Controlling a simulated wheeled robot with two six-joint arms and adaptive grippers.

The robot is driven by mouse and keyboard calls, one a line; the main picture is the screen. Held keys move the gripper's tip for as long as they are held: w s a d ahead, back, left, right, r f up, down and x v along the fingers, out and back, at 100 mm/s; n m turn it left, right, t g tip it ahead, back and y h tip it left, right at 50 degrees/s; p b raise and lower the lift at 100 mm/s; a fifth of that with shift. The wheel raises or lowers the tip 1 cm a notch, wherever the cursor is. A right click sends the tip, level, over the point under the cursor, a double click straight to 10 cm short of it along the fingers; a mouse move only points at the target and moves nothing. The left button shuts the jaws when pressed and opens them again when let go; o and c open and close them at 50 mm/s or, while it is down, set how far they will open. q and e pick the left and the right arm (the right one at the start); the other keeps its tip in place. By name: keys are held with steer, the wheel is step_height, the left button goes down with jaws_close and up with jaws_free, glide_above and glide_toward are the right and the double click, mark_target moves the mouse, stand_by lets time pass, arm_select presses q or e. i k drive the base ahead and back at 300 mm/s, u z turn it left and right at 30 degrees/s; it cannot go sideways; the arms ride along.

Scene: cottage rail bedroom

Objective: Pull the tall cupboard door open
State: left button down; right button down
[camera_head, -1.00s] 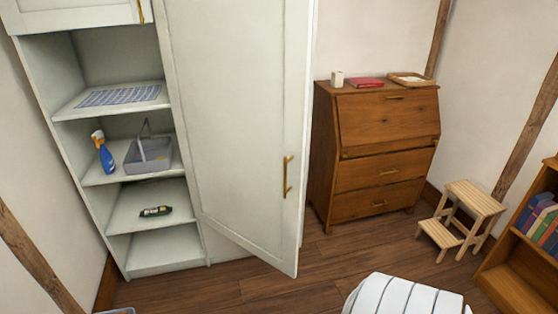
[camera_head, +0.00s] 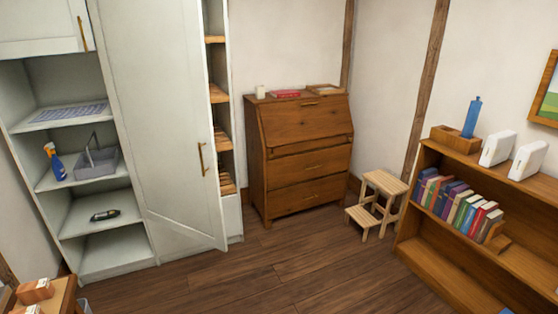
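The tall cupboard door (camera_head: 160,120) is a pale grey-white panel in the head view, left of centre. It stands partly open, its right edge swung out from the cupboard. A brass handle (camera_head: 202,158) is near that edge. Past the edge, wooden shelves (camera_head: 217,93) show in the opening; the rest of the inside is hidden behind the door. Neither gripper is in view.
Open shelves (camera_head: 95,216) at left hold a spray bottle (camera_head: 54,162) and a grey caddy (camera_head: 97,163). A wooden bureau (camera_head: 303,150) stands right of the cupboard, then a step stool (camera_head: 378,200) and a bookcase (camera_head: 440,265). The floor in front is clear.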

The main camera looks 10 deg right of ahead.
mark_target(151, 53)
steer(key=z, duration=0.4)
steer(key=i, duration=2.1)
steer(key=u, duration=1.4)
steer(key=i, duration=0.7)
steer(key=u, duration=0.7)
